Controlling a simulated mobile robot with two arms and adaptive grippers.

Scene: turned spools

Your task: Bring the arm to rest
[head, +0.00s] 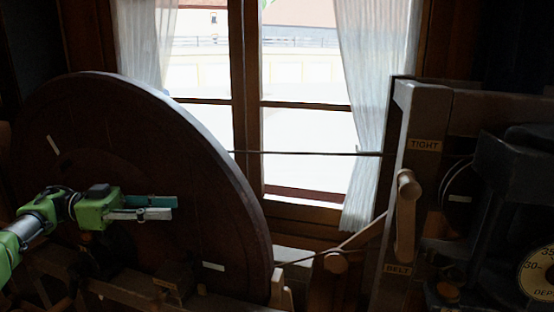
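My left arm comes in from the lower left, and its green gripper (174,208) is in front of the large dark wheel (110,150). Its two fingers, one teal and one grey, point right and lie close together; I cannot tell whether a gap is left between them. I see nothing held in them. A wooden lever with a round knob (405,215) is on the upright post at the right, between a "TIGHT" label (425,145) and a "BELT" label (397,269). My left gripper is well to the left of this lever. My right gripper is not in view.
A thin belt (310,153) runs from the wheel to the post. A wooden bar with a peg (336,262) slopes up toward the post. A dark machine (520,180) with a dial (539,275) stands at the right. A curtained window (305,130) is behind.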

